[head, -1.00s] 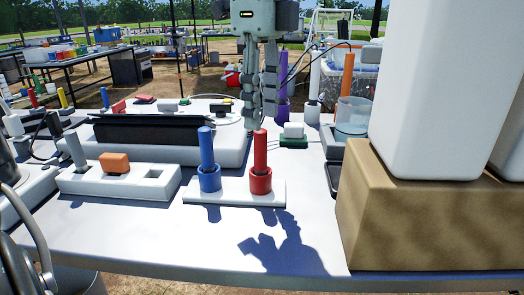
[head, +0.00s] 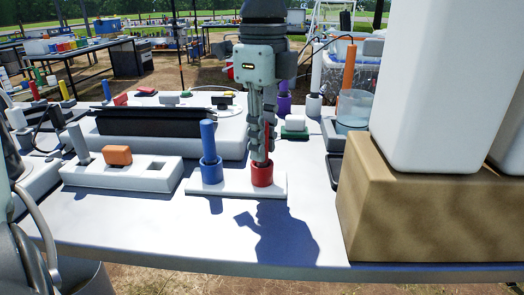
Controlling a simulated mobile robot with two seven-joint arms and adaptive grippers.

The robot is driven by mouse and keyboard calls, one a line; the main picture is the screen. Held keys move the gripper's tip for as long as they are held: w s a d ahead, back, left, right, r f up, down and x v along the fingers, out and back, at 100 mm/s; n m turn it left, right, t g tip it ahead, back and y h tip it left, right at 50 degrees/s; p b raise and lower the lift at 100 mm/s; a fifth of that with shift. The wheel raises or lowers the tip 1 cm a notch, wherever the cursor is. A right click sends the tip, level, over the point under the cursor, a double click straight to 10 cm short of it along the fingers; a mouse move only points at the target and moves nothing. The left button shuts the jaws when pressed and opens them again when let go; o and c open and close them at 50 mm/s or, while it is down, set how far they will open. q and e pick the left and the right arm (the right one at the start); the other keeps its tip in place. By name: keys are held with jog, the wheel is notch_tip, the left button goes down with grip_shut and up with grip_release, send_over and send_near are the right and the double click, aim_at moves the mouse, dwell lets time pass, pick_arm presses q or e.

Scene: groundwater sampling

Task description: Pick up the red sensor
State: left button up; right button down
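The red sensor (head: 267,140) stands upright in the red holder (head: 262,174) on a white base plate (head: 235,188). Only a thin strip of the sensor shows. My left gripper (head: 261,158) points straight down over it, with its fingers around or right beside the sensor and the tips just above the holder's rim. I cannot tell whether the fingers press on the sensor. A blue sensor (head: 208,140) stands upright in the blue holder (head: 211,172) to the left on the same plate. My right gripper is not in view.
A white block (head: 125,173) with an orange piece (head: 118,155) lies to the left. A green-based white piece (head: 294,126) sits behind right. A brown box (head: 410,225) bearing a tall white container (head: 430,90) stands at right. The table front (head: 190,240) is clear.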

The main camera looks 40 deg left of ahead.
pick_arm(q)
grip_shut()
jog(key=shift+r, duration=0.1)
